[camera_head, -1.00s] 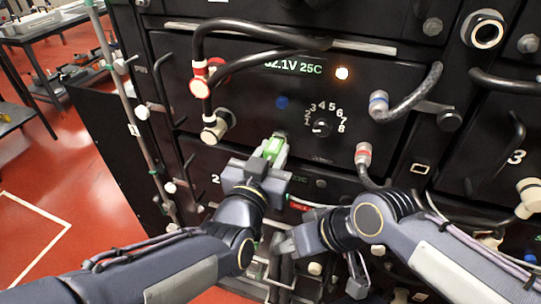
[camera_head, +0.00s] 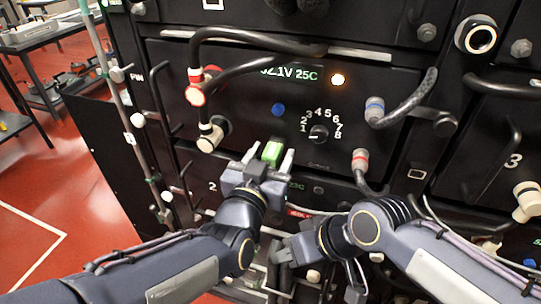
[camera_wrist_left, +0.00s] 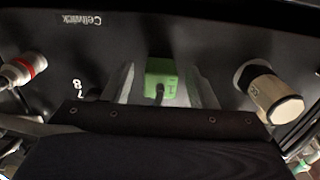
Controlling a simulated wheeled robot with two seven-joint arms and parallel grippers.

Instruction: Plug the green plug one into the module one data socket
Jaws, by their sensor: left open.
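The green plug (camera_head: 272,152) is at the lower edge of the module one panel (camera_head: 235,125), left of the knob. In the left wrist view, the plug (camera_wrist_left: 162,70) shows its marked rear face and a dark cable, and it appears to sit against the panel. My left gripper (camera_head: 268,160) is open, with one finger on each side of the plug and visible gaps between. The data socket is hidden behind the plug, so depth of seating cannot be told. My right gripper (camera_head: 285,252) is low in front of the rack, its jaws unclear.
Black cables with a red-ringed connector (camera_head: 196,96) loop above on the left. A cream connector (camera_head: 211,136) is left of the plug, and a red-ringed connector (camera_head: 360,160) is to the right. The knob (camera_head: 318,133) and lit display (camera_head: 290,74) are on the panel.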

